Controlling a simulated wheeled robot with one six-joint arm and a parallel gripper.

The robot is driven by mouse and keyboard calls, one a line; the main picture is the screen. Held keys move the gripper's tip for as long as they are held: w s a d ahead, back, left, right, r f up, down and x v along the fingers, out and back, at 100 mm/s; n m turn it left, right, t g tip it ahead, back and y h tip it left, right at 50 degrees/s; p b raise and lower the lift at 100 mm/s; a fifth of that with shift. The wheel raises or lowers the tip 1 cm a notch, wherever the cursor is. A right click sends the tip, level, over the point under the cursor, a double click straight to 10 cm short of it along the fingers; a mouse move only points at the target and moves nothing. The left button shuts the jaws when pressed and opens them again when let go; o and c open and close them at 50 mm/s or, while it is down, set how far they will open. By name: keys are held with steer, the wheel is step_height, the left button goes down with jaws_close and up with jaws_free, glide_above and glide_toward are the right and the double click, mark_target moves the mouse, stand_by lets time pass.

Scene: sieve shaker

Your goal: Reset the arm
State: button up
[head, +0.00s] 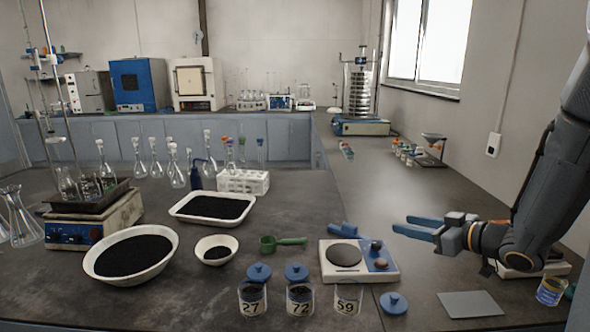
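My gripper (409,225) is at the right of the head view, at the end of my dark arm. Its two blue fingers point left and stand apart with a gap between them. Nothing shows between the fingers. It appears above the bench, to the right of a small balance (335,275) with a round dark pan. The gripper's height above the bench is hard to tell.
Jars labelled 27 (252,300), 72 (299,300) and 59 (347,299) stand at the front. A large bowl of black grains (172,262) and a white tray (178,211) lie left. The sieve shaker (359,128) stands at the back. The bench beyond my gripper is mostly clear.

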step_height(320, 180, down, 4)
steer(key=w+m+g+h+b, duration=0.1)
steer(key=w+m+h+b, duration=0.1)
steer(key=h, duration=0.3)
steer(key=s+a+f+m+g+h+b, duration=0.1)
steer(key=s+f+g, duration=0.1)
steer(key=s, duration=0.2)
steer(key=s+a+f+m+g+h+b, duration=0.1)
steer(key=s+f+m+g+h, duration=0.1)
steer(key=s, duration=0.3)
steer(key=s+a+f+m+g+h+b, duration=0.1)
steer(key=s+f+g, duration=0.2)
steer(key=s, duration=0.2)
steer(key=shift+s+a+m, duration=0.25)
steer(key=shift+a+m, duration=0.05)
steer(key=s+a+g, duration=0.2)
steer(key=s+a, duration=0.1)
steer(key=s, duration=0.2)
steer(key=s+a+f+m+g+b, duration=0.1)
steer(key=s+a+g, duration=0.1)
steer(key=s+a, duration=0.2)
steer(key=s, duration=0.2)
steer(key=shift+s+y, duration=0.3)
steer(key=shift+y, duration=0.1)
